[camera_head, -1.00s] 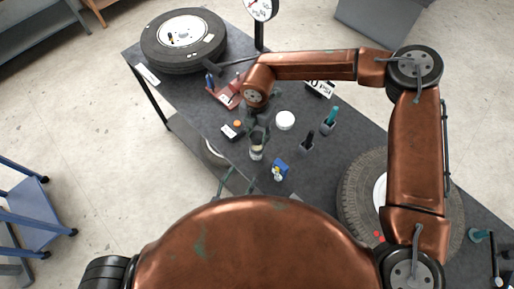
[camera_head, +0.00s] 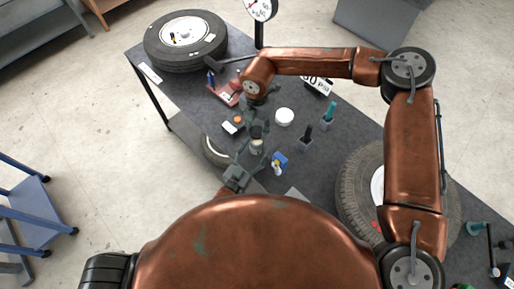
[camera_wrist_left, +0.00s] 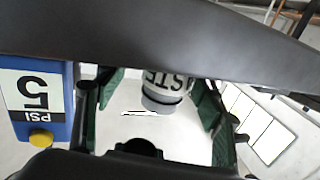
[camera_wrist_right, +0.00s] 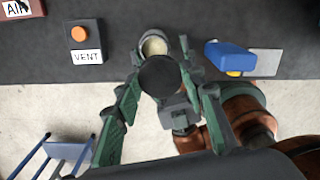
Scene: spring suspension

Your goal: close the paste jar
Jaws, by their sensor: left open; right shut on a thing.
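The paste jar (camera_head: 256,148) stands upright near the table's front edge. In the right wrist view its open mouth (camera_wrist_right: 153,45) shows pale paste. In the left wrist view its label (camera_wrist_left: 165,88) shows between my fingers. My left gripper (camera_head: 246,157) is open, with its fingers reaching to either side of the jar; contact cannot be told. My right gripper (camera_wrist_right: 162,78) is shut on a dark round lid (camera_wrist_right: 160,76). The lid (camera_head: 256,132) is above the jar, and in the right wrist view it overlaps the near part of the mouth.
A blue block (camera_head: 279,160) stands right of the jar, and a VENT box with an orange button (camera_head: 234,124) left of it. A white round item (camera_head: 284,116) lies behind. Two bottles (camera_head: 328,113) (camera_head: 304,138) stand farther right. Tyres lie at both table ends.

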